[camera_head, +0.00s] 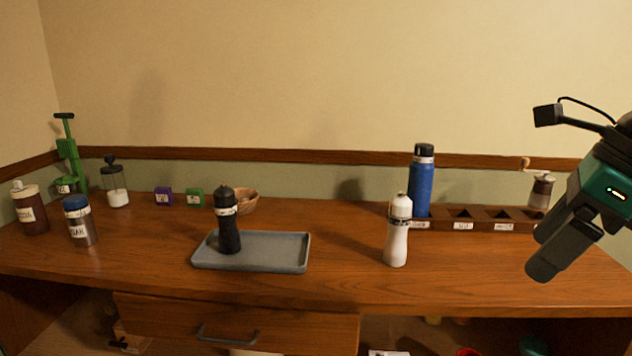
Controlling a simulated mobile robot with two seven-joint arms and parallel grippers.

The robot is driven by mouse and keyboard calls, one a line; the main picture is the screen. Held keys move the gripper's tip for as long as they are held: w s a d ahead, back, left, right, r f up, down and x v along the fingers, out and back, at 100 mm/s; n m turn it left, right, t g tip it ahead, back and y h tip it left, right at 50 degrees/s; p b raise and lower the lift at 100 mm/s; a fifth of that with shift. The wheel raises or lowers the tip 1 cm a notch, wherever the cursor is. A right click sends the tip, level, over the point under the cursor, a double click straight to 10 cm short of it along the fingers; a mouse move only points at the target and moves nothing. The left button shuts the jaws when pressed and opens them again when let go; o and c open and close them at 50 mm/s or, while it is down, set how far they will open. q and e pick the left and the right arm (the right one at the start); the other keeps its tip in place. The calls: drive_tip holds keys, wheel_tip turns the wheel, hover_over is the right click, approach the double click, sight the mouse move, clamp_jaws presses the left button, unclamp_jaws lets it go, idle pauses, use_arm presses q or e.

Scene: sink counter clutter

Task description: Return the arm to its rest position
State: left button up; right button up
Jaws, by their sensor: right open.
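My right gripper (545,252) is at the right side of the head view, raised in front of the right end of the counter. Its jaws are open and nothing shows between them. It is apart from all the objects. Part of my right arm is cut off by the right picture edge. My left gripper is not in view.
On the wooden counter (340,250), a black grinder (228,232) stands on a grey tray (285,262). A white grinder (397,235) stands right of it. A blue bottle (421,185) is by a wooden rack (470,222). Jars and a green press (68,155) stand left.

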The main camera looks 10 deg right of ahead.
drive_tip(key=w+a+f+m+t+y+p, duration=0.25)
drive_tip(key=a+m+y, duration=0.25)
drive_tip(key=a+y, duration=0.35)
drive_tip(key=w+a+f+m+t+y+p, duration=0.1)
drive_tip(key=w+a+f+m+t+y, duration=0.15)
drive_tip(key=a+m+y, duration=0.45)
drive_tip(key=w+f+m+t+h+p, duration=0.1)
drive_tip(key=w+f+m+t+h, duration=0.2)
drive_tip(key=f+m+t+h, duration=1.15)
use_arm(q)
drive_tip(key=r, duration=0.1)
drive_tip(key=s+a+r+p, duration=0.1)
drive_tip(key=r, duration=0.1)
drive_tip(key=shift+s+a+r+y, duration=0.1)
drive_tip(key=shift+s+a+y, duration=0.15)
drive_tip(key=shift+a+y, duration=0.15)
use_arm(e)
drive_tip(key=s+f+m+g, duration=0.6)
drive_tip(key=f+m, duration=0.1)
drive_tip(key=f, duration=0.1)
drive_tip(key=s+a+f+m+g+h, duration=0.1)
drive_tip(key=s+f+m+g, duration=0.5)
drive_tip(key=f, duration=0.3)
drive_tip(key=shift+s+a+f+m+h, duration=0.2)
drive_tip(key=shift+f+m+h, duration=0.1)
drive_tip(key=shift+m, duration=0.55)
